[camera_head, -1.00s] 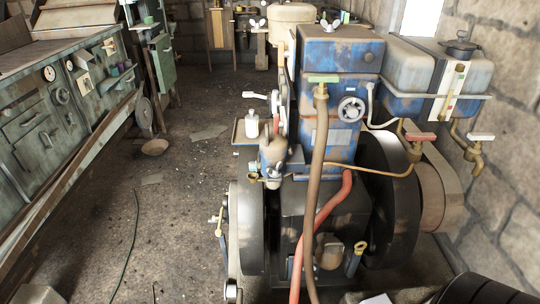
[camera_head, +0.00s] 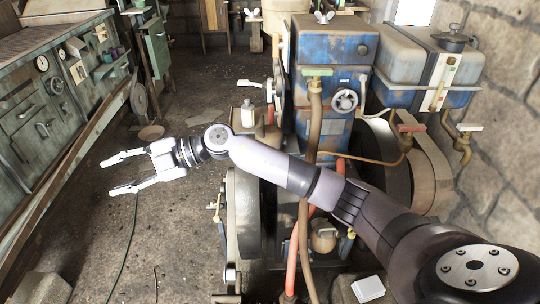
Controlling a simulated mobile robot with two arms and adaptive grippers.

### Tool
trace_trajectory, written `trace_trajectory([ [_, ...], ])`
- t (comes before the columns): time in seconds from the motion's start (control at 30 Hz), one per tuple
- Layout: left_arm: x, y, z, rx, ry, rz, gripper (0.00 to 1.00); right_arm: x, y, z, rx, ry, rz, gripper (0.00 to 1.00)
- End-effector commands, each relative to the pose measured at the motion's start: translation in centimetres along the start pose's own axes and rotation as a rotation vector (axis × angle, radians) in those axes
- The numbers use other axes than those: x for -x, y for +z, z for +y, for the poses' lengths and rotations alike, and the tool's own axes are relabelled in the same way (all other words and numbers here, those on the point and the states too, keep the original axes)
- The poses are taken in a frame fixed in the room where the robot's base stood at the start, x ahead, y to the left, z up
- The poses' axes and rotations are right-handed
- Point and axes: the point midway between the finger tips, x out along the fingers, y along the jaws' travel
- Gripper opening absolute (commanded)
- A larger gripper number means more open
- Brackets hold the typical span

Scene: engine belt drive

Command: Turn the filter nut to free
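The blue engine (camera_head: 332,55) with its belt drive stands in the centre of the head view. I cannot tell for sure which part is the filter nut. A pale wing-shaped nut (camera_head: 325,17) sits on top of the blue housing. My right gripper (camera_head: 110,177) is open and empty, left of the engine over the floor, its fingers pointing left. My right arm crosses in front of the engine and hides much of its lower middle. My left gripper is not in view.
A brown hose (camera_head: 315,110) hangs down the engine front, and a grey tank (camera_head: 425,65) with taps is at right. A green cabinet bench (camera_head: 40,105) lines the left. Floor (camera_head: 90,225) between bench and engine is mostly open.

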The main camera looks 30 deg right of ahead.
Motion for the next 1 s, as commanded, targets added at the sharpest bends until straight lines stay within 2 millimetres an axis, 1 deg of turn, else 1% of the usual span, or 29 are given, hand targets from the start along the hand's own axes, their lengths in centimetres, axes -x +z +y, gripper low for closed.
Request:
trace_trajectory([
  [0.03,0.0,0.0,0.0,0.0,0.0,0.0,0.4,1.5,2.0,0.0,0.025,-0.132,-0.057,0.39],
  [0.07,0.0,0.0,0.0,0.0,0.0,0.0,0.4,2.6,3.2,-0.3,0.027,-0.213,-0.093,0.39],
  [0.1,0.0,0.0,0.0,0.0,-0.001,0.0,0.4,4.4,4.8,-0.7,0.022,-0.319,-0.152,0.39],
  [0.17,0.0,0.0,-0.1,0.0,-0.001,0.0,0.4,8.0,7.3,-0.7,-0.005,-0.468,-0.261,0.39],
  [0.2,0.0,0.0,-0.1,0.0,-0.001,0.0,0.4,10.8,8.8,-0.6,-0.034,-0.56,-0.343,0.39],
  [0.27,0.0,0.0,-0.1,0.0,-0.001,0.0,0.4,15.5,10.6,0.1,-0.093,-0.68,-0.479,0.39],
  [0.3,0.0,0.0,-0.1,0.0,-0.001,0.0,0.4,18.8,11.5,0.7,-0.141,-0.746,-0.57,0.39],
  [0.37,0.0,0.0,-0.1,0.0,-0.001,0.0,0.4,23.6,12.1,1.6,-0.221,-0.826,-0.699,0.39],
  [0.4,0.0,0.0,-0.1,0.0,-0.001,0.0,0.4,26.5,12.2,2.3,-0.274,-0.866,-0.779,0.39],
  [0.5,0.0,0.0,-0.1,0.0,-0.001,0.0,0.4,32.1,11.7,3.5,-0.393,-0.931,-0.931,0.39],
  [0.53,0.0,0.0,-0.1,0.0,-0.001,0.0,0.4,33.3,11.5,3.8,-0.42,-0.943,-0.965,0.39],
  [0.6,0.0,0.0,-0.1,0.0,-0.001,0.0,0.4,35.3,11.0,4.2,-0.469,-0.962,-1.018,0.39],
  [0.7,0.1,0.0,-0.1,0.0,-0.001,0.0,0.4,36.3,10.8,4.2,-0.499,-0.974,-1.049,0.39],
  [0.77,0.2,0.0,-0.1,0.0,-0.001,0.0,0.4,36.4,11.0,3.8,-0.503,-0.977,-1.052,0.39],
  [0.87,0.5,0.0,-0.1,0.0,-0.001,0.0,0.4,36.1,11.6,2.6,-0.502,-0.977,-1.049,0.39],
  [1.0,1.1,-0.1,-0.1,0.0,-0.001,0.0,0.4,35.7,13.0,0.2,-0.501,-0.979,-1.047,0.39],
])
